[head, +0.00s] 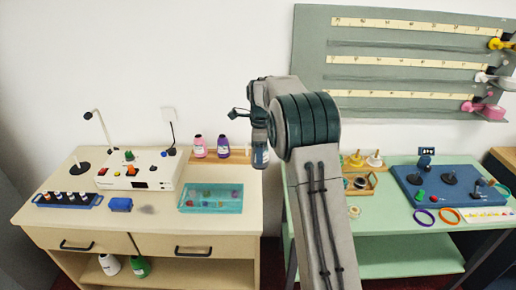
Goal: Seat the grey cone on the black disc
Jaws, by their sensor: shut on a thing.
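My gripper (261,150) hangs pointing down near the right edge of the left table, partly hidden by my arm. It is shut on a small pale grey-blue thing (261,157). This looks like the grey cone, but its shape is mostly hidden and no other grey cone shows. A black disc (449,179) with an upright post is on the blue board (409,184) on the right table, well to the right of my gripper. A second dark disc-like part (476,197) is farther right on that board.
Coloured rings (424,216) lie before the blue board. The left table (70,215) holds a white box (140,171), a teal tray (211,209) and bottles (199,147).

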